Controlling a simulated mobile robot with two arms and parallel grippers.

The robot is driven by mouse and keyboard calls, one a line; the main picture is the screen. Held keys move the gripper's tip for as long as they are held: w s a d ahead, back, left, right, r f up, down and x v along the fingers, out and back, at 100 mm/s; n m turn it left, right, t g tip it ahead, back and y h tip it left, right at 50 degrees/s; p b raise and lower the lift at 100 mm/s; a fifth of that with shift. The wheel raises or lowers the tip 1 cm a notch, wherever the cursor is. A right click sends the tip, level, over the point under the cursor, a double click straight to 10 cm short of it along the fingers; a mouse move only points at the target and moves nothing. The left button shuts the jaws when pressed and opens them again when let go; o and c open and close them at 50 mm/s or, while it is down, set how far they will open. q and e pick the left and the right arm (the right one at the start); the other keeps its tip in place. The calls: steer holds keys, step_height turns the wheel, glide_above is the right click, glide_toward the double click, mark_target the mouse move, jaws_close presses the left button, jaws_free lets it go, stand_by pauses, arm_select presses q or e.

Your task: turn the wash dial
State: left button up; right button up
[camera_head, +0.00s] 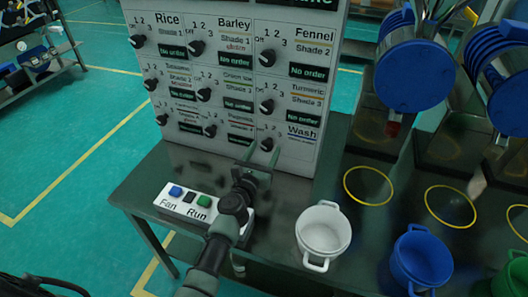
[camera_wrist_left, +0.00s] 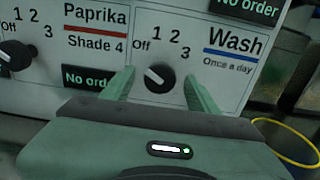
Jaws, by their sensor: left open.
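The wash dial (camera_wrist_left: 159,77) is a black knob with a white pointer line on the white panel, beside the "Wash" label. Its pointer leans up and to the left, toward "Off". In the head view the wash dial (camera_head: 267,145) is at the panel's lower right, partly behind my gripper. My left gripper (camera_head: 260,155) is open at the panel's lower edge. In the left wrist view the fingers of my left gripper (camera_wrist_left: 160,88) stand on either side of the dial, apart from it in the picture. Whether the fingertips reach the panel is unclear. My right gripper is not in view.
A white control box (camera_head: 182,204) with Fan and Run buttons sits left of my left arm. A white pot (camera_head: 323,232) and a blue pot (camera_head: 420,258) stand to the right on the dark table. Other dials (camera_head: 267,107) are close above the wash dial.

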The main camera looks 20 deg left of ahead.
arm_select(q)
jaws_close()
steer(key=m, duration=0.7)
steer(key=shift+m, duration=0.3)
steer(key=m, duration=0.4)
steer(key=shift+m, duration=2.1)
steer(key=shift+f, duration=0.1)
